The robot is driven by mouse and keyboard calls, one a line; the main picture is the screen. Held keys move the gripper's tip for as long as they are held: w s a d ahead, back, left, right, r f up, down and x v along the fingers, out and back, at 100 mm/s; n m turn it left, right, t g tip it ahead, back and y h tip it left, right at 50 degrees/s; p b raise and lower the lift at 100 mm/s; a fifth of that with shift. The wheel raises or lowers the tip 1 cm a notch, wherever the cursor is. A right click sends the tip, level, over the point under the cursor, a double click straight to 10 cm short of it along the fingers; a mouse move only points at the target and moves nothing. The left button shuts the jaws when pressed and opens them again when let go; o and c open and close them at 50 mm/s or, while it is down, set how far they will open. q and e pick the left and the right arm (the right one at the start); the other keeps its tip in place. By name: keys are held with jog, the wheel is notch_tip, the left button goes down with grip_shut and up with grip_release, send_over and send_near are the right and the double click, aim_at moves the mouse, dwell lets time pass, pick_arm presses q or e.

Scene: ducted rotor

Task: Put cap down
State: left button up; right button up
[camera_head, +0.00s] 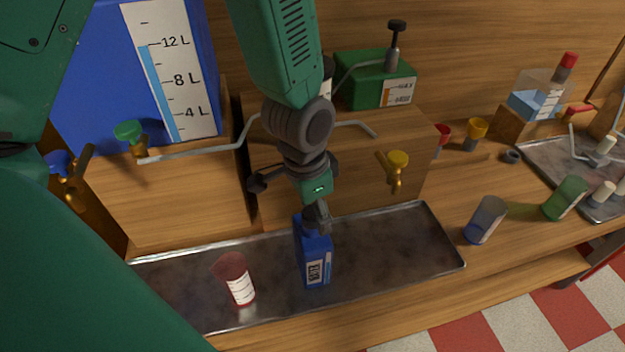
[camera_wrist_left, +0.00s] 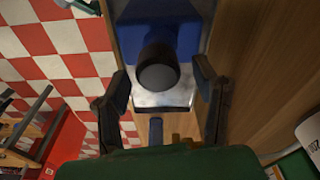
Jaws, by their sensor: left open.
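A blue bottle (camera_head: 313,255) with a white label stands upright on the metal tray (camera_head: 400,240). My left gripper (camera_head: 316,200) is right above its top, pointing down. In the left wrist view the blue bottle (camera_wrist_left: 160,25) lies beyond a round black cap (camera_wrist_left: 158,68), which appears to sit at the bottle's top. My left gripper (camera_wrist_left: 160,95) is open, its dark fingers spread around the cap with gaps visible at the sides. In the head view the gripper partly hides the cap, so its exact seating cannot be told. My right gripper is not in view.
A red cup (camera_head: 236,279) stands on the tray left of the bottle. A dark blue cup (camera_head: 485,220) and a green cup (camera_head: 566,198) are to the right. Wooden blocks with taps (camera_head: 397,165) and a large blue tank (camera_head: 110,80) stand behind. The tray's right part is clear.

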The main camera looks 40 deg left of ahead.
pick_arm(q)
jog(key=shift+o, duration=0.4)
notch_tip(320, 180, up, 13)
jog(key=shift+s+a, duration=0.3)
jog(key=shift+s, duration=0.15)
jog(key=m+g, duration=0.2)
jog(key=m, duration=0.2)
send_over(313, 213)
jog(key=f, duration=0.7)
jog(key=shift+a+f, duration=0.1)
jog(key=shift+a, duration=0.25)
jog(key=shift+d+f+t, duration=0.25)
jog(key=shift+f+t, duration=0.05)
jog(key=shift+f, duration=0.55)
jog(key=f, duration=0.3)
jog(key=shift+w+a+f, duration=0.1)
jog(key=shift+w+f, duration=0.1)
jog(key=shift+f, duration=0.15)
jog(key=shift+w+a+f, duration=0.1)
jog(key=shift+f, duration=0.4)
jog(key=c, duration=0.9)
